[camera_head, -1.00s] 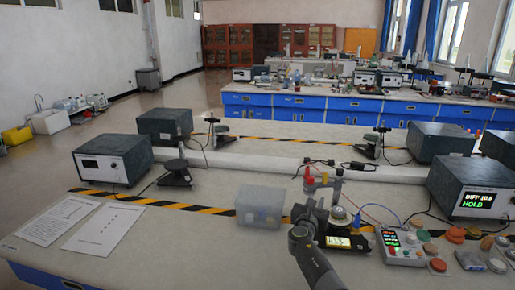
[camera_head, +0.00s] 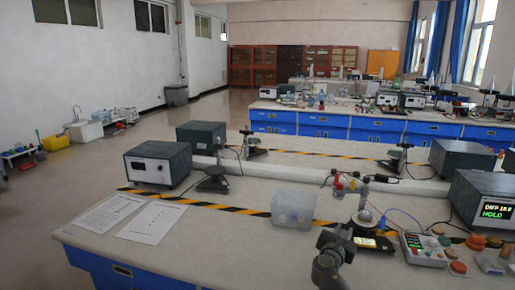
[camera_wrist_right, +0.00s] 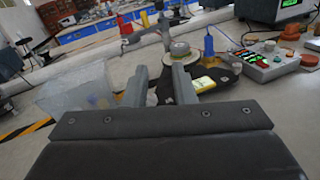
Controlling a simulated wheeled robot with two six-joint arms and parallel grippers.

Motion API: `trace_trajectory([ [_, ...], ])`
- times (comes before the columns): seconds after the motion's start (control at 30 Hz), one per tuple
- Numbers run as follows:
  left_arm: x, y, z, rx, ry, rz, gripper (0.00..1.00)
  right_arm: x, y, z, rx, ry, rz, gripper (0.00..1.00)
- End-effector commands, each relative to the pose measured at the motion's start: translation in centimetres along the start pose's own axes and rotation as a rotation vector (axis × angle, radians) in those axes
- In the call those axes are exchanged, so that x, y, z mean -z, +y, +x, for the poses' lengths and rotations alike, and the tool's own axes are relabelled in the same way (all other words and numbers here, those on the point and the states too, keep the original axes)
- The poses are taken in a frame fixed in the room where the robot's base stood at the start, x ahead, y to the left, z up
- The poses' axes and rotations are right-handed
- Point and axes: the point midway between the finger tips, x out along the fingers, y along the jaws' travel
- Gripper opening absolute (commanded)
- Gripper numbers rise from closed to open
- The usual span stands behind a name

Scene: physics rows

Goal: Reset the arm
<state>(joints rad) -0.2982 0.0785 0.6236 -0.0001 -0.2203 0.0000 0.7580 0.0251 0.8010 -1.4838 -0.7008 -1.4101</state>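My right gripper (camera_head: 338,237) is at the bottom centre of the head view, low over the near bench, just left of a black device with a yellow display (camera_head: 366,242). In the right wrist view its two grey fingers (camera_wrist_right: 159,72) stand apart with nothing between them. The device's yellow display (camera_wrist_right: 204,84) shows just right of the right finger. A clear plastic box (camera_head: 294,209) is beyond and left of the gripper in the head view, and it also shows in the wrist view (camera_wrist_right: 75,92). My left gripper is not in view.
A button panel (camera_head: 423,250) and a display box reading HOLD (camera_head: 484,200) stand on the right. A dark meter box (camera_head: 158,166) and paper sheets (camera_head: 150,222) are on the left. Red and grey fittings (camera_head: 346,184) stand behind the device.

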Motion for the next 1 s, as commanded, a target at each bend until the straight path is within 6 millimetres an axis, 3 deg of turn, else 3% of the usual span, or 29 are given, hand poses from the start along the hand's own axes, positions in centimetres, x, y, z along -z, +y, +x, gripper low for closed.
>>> trace_trajectory([
  [0.27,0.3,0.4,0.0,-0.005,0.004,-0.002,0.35,2.9,-5.6,-1.9,0.118,0.048,0.265,0.24],
  [0.47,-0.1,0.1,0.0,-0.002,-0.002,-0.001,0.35,5.9,-11.6,-4.9,0.256,0.093,0.559,0.24],
  [0.7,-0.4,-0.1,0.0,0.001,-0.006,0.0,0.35,10.5,-21.2,-12.6,0.525,0.154,1.07,0.24],
  [0.87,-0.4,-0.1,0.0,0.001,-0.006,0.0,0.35,12.5,-26.2,-19.0,0.717,0.187,1.388,0.24],
  [1.0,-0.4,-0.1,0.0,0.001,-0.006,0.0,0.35,13.2,-29.5,-25.3,0.895,0.213,1.637,0.24],
])
